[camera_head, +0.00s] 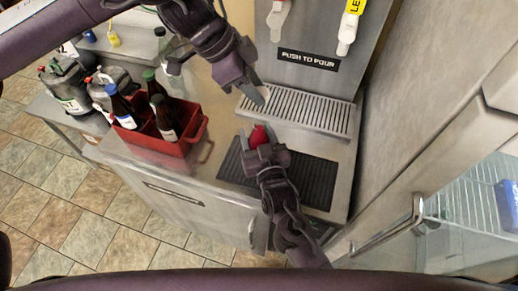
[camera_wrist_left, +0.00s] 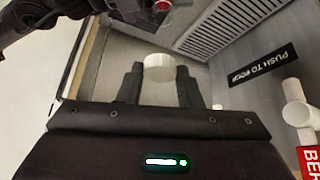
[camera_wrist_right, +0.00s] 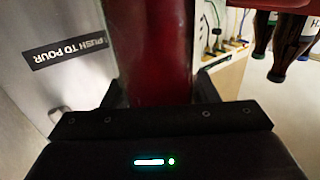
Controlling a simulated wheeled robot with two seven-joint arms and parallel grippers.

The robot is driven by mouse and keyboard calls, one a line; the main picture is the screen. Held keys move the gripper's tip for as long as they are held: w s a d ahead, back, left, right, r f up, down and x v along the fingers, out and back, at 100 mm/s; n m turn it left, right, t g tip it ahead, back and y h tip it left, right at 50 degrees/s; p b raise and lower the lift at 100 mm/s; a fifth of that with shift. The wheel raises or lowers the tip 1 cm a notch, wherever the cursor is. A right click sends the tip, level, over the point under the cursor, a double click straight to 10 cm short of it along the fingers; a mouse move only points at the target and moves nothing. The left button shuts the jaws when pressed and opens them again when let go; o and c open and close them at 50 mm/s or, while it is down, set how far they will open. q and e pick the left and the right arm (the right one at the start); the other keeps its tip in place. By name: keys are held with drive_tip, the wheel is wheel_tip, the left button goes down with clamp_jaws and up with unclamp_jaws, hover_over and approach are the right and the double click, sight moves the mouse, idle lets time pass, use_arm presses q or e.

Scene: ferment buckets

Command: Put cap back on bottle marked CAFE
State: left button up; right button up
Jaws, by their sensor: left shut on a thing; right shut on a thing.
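A white round cap (camera_wrist_left: 158,68) is between the fingers of my left gripper (camera_wrist_left: 160,85), which is shut on it. In the head view my left gripper (camera_head: 252,92) is above the counter, in front of the drip tray. My right gripper (camera_head: 258,137) is shut on a red bottle (camera_head: 259,136) above the dark mat. The bottle fills the middle of the right wrist view (camera_wrist_right: 150,50), between the fingers of my right gripper (camera_wrist_right: 155,85). No CAFE marking can be read on it. The cap is apart from the bottle.
A red carrier (camera_head: 160,142) with several dark bottles stands to the left. A ribbed black mat (camera_head: 310,180) lies on the counter, with a slotted metal drip tray (camera_head: 300,108) behind it. Taps hang above the tray. A glass-door fridge (camera_head: 465,205) stands at the right.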

use_arm(q)
hover_over(264, 122)
drive_tip(key=a, duration=0.2)
drive_tip(key=shift+w+a+f, duration=0.1)
drive_tip(key=shift+w+f, duration=0.05)
drive_tip(key=shift+f, duration=1.1)
drive_tip(key=shift+w+a+f, duration=0.1)
drive_tip(key=shift+f, duration=1.15)
drive_tip(key=shift+f, duration=0.9)
drive_tip(key=shift+f, duration=0.5)
